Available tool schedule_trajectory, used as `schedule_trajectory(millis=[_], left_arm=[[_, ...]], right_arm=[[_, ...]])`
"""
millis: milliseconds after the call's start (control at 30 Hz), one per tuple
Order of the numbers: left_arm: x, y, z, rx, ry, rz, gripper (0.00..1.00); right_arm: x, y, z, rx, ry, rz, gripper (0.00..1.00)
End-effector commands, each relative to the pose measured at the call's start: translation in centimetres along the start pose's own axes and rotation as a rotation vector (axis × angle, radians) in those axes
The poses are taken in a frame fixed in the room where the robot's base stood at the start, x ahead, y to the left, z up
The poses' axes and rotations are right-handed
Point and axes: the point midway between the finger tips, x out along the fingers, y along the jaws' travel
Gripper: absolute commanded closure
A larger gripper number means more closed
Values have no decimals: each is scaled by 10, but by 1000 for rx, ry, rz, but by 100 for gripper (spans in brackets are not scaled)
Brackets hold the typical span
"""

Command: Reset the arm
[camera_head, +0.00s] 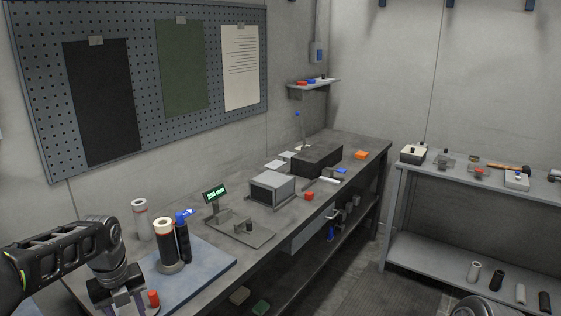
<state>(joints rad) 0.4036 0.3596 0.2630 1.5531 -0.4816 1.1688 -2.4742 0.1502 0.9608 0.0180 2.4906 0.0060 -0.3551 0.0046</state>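My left arm (62,248) comes in from the left, bent down at the wrist over the near end of the workbench. My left gripper (126,302) points down at the bottom edge of the picture, where its lower part is cut off. Whether its fingers are open or shut does not show. A small red-topped piece (153,299) is just right of it; I cannot tell whether they touch. A dark rounded part at the bottom right edge seems to be my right arm (480,305). My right gripper is out of view.
A blue mat (213,262) holds a white-topped cylinder (165,236) and a dark bottle (183,240) near my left wrist. A grey box (272,189) and green display (215,193) stand farther along the workbench. A second shelf (430,245) is right, with floor between.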

Motion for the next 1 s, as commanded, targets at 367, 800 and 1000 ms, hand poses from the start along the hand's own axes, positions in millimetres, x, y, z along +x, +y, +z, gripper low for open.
schedule_trajectory(millis=[367,800,1000], left_arm=[[22,-44,13,-542,-53,-193,56],[192,-135,-118,-1985,429,-365,56],[272,-111,-257,-2591,581,-118,56]], right_arm=[[0,0,1,0,-2,0,64],[0,0,1,0,-2,0,64],[0,0,1,0,-2,0,64]])
